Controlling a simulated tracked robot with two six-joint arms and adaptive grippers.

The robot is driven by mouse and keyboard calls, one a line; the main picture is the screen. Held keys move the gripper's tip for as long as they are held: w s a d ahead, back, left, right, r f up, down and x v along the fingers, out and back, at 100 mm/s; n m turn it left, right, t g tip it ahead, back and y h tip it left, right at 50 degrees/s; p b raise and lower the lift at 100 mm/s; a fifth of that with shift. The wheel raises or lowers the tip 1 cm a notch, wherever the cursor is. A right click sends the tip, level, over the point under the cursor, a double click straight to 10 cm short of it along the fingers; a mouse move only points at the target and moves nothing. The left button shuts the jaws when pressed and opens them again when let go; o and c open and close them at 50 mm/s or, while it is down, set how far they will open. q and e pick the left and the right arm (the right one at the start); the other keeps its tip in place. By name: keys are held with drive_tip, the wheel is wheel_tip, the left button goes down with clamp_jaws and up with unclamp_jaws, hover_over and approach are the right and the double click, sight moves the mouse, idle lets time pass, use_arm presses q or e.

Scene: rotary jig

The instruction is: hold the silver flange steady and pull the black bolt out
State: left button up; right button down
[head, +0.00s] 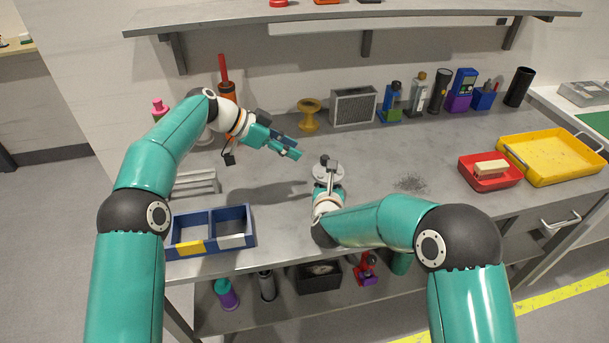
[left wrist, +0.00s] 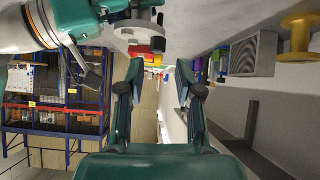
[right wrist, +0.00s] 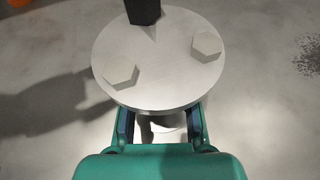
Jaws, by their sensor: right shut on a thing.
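The silver flange (head: 329,174) is a round disc above the middle of the bench; it fills the right wrist view (right wrist: 160,75) and shows at the top of the left wrist view (left wrist: 138,32). The black bolt (right wrist: 143,10) stands up from the disc's far edge; its top is cut off there. Two silver hex heads (right wrist: 122,76) (right wrist: 206,46) sit on the disc. My right gripper (right wrist: 160,118) is shut on the flange just below the disc. My left gripper (left wrist: 159,72) is open and empty, up and left of the flange in the head view (head: 297,152).
A blue two-part bin (head: 252,228) stands at the front left. A red tray (head: 490,184) and a yellow tray (head: 573,172) lie at the right. A yellow spool (head: 309,115) and a grey box (head: 353,107) stand behind.

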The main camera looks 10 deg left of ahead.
use_arm(q)
drive_tip(key=n, duration=0.3)
drive_tip(key=n+t+h, duration=0.3)
drive_tip(key=n+h, duration=0.4)
drive_tip(key=n, duration=2.6)
approach(325, 157)
drive_tip(key=x, duration=0.6)
drive_tip(key=f+x, duration=0.1)
drive_tip(key=x, duration=0.3)
drive_tip(key=shift+w, duration=0.1)
